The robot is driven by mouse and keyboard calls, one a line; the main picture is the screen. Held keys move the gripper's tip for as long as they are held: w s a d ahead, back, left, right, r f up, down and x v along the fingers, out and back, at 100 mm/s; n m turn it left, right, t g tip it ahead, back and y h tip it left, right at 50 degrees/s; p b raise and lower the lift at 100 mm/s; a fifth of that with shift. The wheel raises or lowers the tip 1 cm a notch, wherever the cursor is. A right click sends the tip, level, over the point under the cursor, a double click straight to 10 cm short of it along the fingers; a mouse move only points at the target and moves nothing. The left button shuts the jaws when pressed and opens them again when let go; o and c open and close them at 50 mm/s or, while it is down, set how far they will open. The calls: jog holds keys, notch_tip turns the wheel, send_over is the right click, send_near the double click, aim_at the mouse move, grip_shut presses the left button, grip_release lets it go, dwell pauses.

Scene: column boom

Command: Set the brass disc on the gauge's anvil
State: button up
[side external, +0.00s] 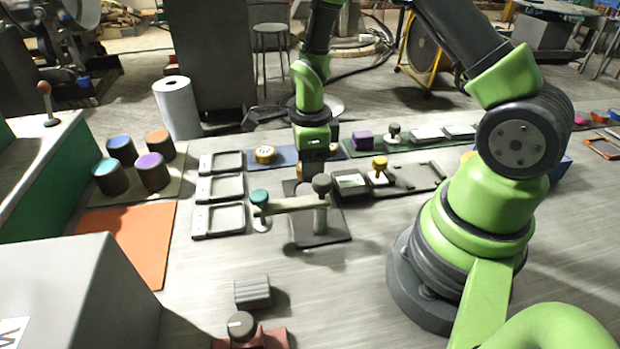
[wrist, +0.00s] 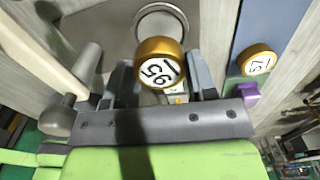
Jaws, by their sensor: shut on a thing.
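My gripper (wrist: 162,78) is shut on a brass disc (wrist: 160,70), gripped between its two fingers in the wrist view. The disc's white numbered face is toward the wrist camera. The gauge has a dark base plate (side external: 322,232), a post with a dark knob (side external: 322,184) and a pale horizontal arm (side external: 290,205). In the wrist view a round metal ring (wrist: 140,20) lies on a grey surface beyond the disc. Whether it is the anvil I cannot tell.
Another brass disc (side external: 265,154) lies on the blue mat (side external: 287,152); one more (wrist: 257,60) lies near a purple block (side external: 362,140). Grey trays (side external: 219,220) stand left of the gauge. A yellow-topped stand (side external: 380,166) is to its right.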

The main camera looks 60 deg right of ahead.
aim_at(310, 191)
jog(key=shift+f, duration=2.05)
jog(key=shift+f, duration=0.1)
jog(key=o, duration=1.2)
